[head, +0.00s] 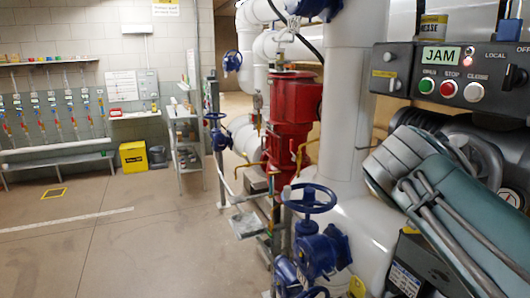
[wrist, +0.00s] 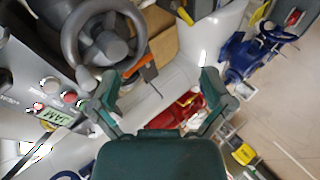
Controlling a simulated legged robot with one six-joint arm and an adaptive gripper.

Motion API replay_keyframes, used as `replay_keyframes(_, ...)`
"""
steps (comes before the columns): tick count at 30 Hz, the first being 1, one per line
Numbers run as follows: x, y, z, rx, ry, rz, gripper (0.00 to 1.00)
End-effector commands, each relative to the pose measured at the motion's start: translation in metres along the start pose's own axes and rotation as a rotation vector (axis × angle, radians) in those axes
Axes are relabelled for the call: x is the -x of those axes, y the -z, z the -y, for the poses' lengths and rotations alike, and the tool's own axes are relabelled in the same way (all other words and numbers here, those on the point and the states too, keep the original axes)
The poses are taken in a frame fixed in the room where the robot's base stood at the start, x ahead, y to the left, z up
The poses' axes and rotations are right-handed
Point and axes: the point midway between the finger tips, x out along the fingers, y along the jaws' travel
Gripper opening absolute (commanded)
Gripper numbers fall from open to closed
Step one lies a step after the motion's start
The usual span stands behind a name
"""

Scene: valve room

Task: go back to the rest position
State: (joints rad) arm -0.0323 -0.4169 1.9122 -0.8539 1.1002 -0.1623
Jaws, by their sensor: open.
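My gripper (wrist: 160,84) shows in the wrist view with its two dark green fingers spread wide apart. Nothing is between the fingertips, and I see no contact with anything. A dark grey handwheel (wrist: 131,42) is close by at the upper left of the wrist view, beyond the left finger. In the head view my green-grey arm with its cables fills the right side, in front of the dark actuator housing (head: 470,142). I cannot make out the fingers in the head view.
A control panel (head: 405,62) with a JAM display (head: 439,56) and buttons is above my arm; its display also shows in the wrist view (wrist: 56,116). White pipes (head: 347,90), a red valve body (head: 291,108) and blue handwheels (head: 309,199) stand nearby.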

Motion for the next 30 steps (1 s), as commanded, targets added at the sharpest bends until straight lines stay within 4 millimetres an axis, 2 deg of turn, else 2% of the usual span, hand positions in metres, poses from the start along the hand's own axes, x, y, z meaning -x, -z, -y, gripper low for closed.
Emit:
replay_keyframes(1,-0.002,-0.012,0.027,-0.041,0.08,-0.012,1.0)
replay_keyframes(3,-0.003,-0.026,0.066,-0.107,0.199,-0.026,1.0)
replay_keyframes(9,0.005,-0.063,0.172,-0.329,0.52,-0.03,1.0)
replay_keyframes(13,0.013,-0.081,0.222,-0.461,0.674,-0.013,1.0)
replay_keyframes(15,0.016,-0.086,0.237,-0.509,0.724,-0.005,1.0)
replay_keyframes(18,0.018,-0.089,0.248,-0.545,0.76,0.002,1.0)
replay_keyframes(30,0.019,-0.089,0.249,-0.548,0.765,0.004,1.0)
